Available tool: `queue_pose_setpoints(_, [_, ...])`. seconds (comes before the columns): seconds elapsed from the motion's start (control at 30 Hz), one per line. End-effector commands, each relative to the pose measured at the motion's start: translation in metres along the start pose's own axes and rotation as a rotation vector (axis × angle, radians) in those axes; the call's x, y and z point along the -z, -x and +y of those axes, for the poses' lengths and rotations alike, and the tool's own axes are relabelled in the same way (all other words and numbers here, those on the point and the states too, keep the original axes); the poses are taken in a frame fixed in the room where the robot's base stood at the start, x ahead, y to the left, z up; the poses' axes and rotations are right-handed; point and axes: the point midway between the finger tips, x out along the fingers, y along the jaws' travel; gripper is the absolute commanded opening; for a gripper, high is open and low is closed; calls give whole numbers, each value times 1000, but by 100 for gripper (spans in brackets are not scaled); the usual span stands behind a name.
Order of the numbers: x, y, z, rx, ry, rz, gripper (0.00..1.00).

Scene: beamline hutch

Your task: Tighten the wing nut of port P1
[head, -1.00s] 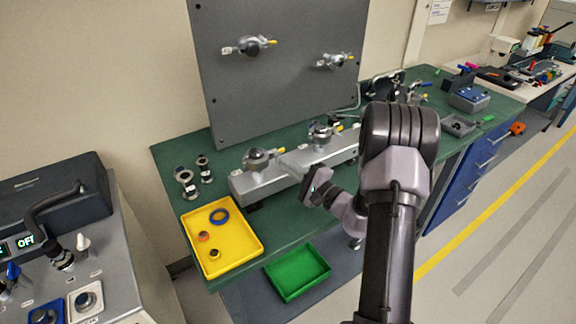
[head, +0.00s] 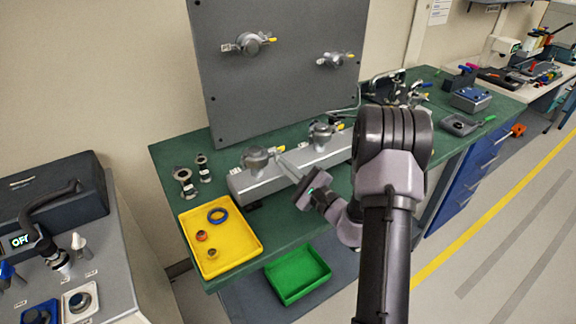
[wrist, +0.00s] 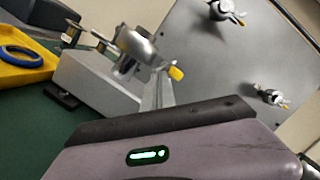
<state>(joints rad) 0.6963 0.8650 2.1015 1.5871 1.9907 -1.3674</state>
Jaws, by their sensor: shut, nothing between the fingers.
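Four clamped ports show in the head view, and their small labels are too small to read. The left port on the grey block (head: 256,159) has a round metal clamp with a yellow-tipped piece at its right. It also shows in the wrist view (wrist: 135,50), with its yellow tip. The right block port (head: 321,132) and two panel ports (head: 250,43) (head: 335,60) look similar. I cannot tell which is P1. My gripper (head: 281,157) is shut and empty, its fingers pointing at the left block port, close to its yellow tip. Contact cannot be told.
A yellow tray (head: 237,262) holds a blue ring and small parts. A green tray (head: 297,275) lies lower, in front. Metal fittings (head: 184,181) stand left of the grey block (head: 243,184). The upright grey panel (head: 285,95) rises behind.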

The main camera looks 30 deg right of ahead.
Motion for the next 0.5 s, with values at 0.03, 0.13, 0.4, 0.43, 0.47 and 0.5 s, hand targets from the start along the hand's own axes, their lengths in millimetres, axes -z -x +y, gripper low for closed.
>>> queue_pose_setpoints(0.03, [0,0,3,9,-40,-1,0])
queue_pose_setpoints(0.13, [-1,-1,5,31,-133,-1,0])
queue_pose_setpoints(0.4, [-6,-2,9,90,-369,0,0])
queue_pose_setpoints(0.43, [-6,-2,9,96,-392,0,0])
queue_pose_setpoints(0.47, [-7,-2,9,101,-414,0,0])
queue_pose_setpoints(0.5, [-8,-2,9,109,-442,0,0])
